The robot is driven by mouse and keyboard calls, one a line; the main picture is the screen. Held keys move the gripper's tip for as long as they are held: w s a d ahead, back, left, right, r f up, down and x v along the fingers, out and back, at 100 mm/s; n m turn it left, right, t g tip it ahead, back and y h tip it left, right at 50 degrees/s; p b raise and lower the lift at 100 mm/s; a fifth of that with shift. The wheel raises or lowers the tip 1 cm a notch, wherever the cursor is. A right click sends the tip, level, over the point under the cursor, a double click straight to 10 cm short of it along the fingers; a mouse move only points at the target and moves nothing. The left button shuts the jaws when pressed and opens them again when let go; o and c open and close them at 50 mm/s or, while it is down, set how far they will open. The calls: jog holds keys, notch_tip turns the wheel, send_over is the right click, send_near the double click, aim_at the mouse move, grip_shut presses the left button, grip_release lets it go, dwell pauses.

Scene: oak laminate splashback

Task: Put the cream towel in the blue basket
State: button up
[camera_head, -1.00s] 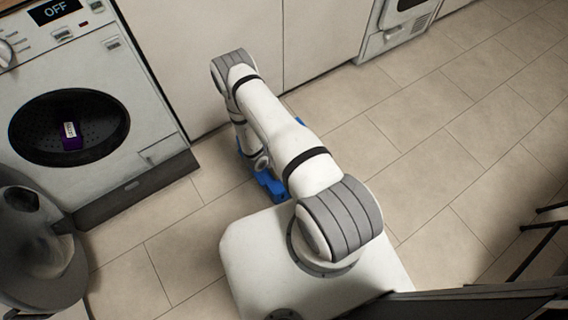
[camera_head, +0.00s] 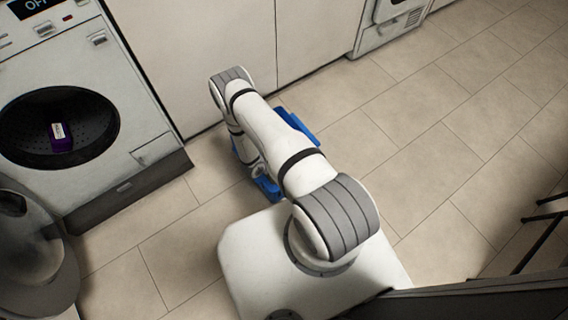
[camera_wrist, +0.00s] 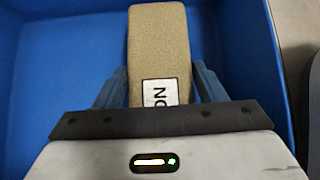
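The cream towel (camera_wrist: 158,45) is a folded tan block with a white label, seen in the wrist view between the two fingers of my gripper (camera_wrist: 160,82). The fingers lie against its two sides, so my gripper looks shut on it. The blue basket (camera_wrist: 60,60) surrounds the towel in the wrist view; the towel is over or inside it, and its height above the floor of the basket cannot be told. In the head view the basket (camera_head: 297,126) stands on the floor, partly hidden by my arm. The towel and my gripper are hidden there.
A washing machine (camera_head: 150,110) stands at the left with its round door (camera_head: 35,255) open and a purple box (camera_head: 61,137) inside. White cabinet fronts (camera_head: 200,50) run behind the basket. Another appliance (camera_head: 390,25) is at the back.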

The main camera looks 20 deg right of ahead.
jog(key=o, duration=0.3)
jog(key=shift+o, duration=0.2)
